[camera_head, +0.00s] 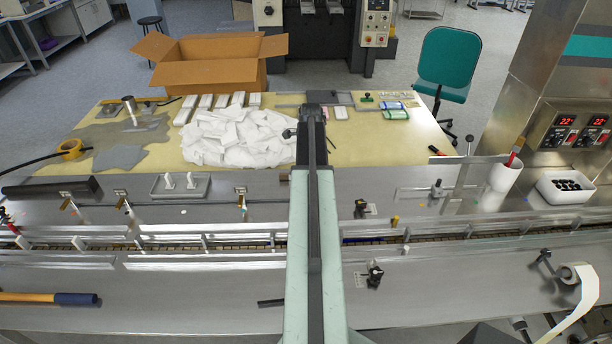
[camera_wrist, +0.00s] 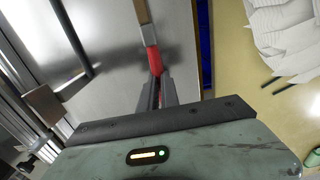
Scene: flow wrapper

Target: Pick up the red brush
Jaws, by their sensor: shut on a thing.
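The red brush (camera_wrist: 154,58) shows in the wrist view, with a red handle, a grey metal band and a brown end pointing to the top of the picture. My gripper (camera_wrist: 160,85) is shut on the lower part of its red handle, between the two dark fingers. The brush lies over a grey metal surface; I cannot tell whether it touches it. In the head view my arm covers the middle, and neither the fingers nor the held brush can be made out there.
A heap of white packets (camera_head: 232,137) lies on the yellow table (camera_head: 400,152), left of my arm. A cardboard box (camera_head: 205,73) stands behind it. A white cup (camera_head: 505,174) with a red-handled item and a white tray (camera_head: 563,188) stand at right. A conveyor with rails crosses in front.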

